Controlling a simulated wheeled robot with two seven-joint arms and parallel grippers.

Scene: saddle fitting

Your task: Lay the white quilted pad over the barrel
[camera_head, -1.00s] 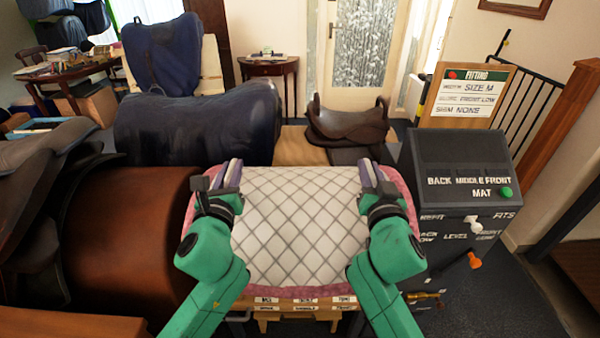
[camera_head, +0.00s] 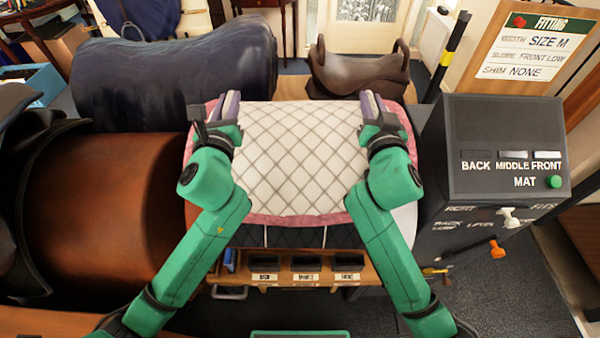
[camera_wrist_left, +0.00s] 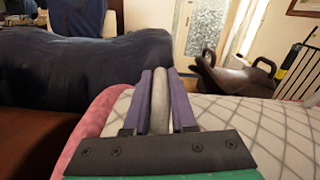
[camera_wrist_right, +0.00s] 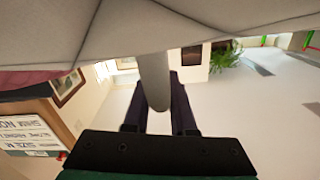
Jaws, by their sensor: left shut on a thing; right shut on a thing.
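The white quilted pad (camera_head: 295,165) with a pink border is spread above the right part of the brown barrel (camera_head: 105,220). Its near edge shows over a dark strip with pale dividing lines (camera_head: 290,237). I cannot tell how much of the pad touches the barrel. My left gripper (camera_head: 228,106) is shut on the pad's far left part; the left wrist view shows a pale grip piece (camera_wrist_left: 160,100) between its fingers. My right gripper (camera_head: 372,104) is shut on the pad's far right part; a similar pale piece (camera_wrist_right: 153,80) shows in the right wrist view. The barrel under the pad is hidden.
A grey control box (camera_head: 500,150) with a green button stands close on the right. A dark blue covered shape (camera_head: 175,75) and a brown saddle (camera_head: 358,70) are behind. A dark saddle (camera_head: 40,150) sits at the left. A wooden shelf with small bins (camera_head: 305,265) is in front.

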